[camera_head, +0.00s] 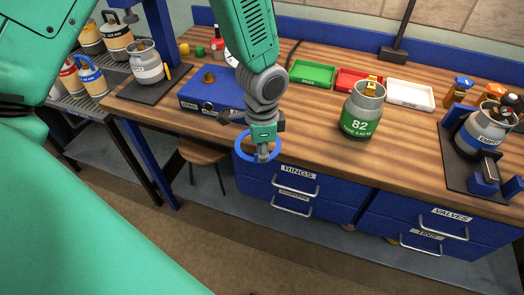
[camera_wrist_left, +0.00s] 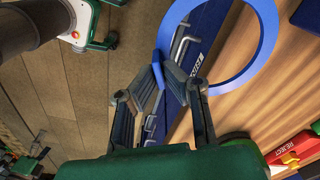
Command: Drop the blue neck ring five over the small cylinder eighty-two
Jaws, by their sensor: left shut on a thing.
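The blue neck ring (camera_head: 239,149) hangs from my left gripper (camera_head: 263,152), in front of the bench edge and above the floor. In the left wrist view the ring (camera_wrist_left: 252,74) reaches out from between the fingers of the gripper (camera_wrist_left: 170,78), which are shut on its rim. The small cylinder eighty-two (camera_head: 360,129) stands upright on the wooden bench, right of and apart from the ring. It is grey with a green label band and a brass valve (camera_head: 371,84) on top. My right gripper is not in view.
Green (camera_head: 313,72), red (camera_head: 352,80) and white (camera_head: 408,95) trays lie behind the cylinder. A blue scale (camera_head: 213,92) sits behind my left gripper. Another cylinder (camera_head: 484,134) stands in a stand at the right. The bench front right of the gripper is clear.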

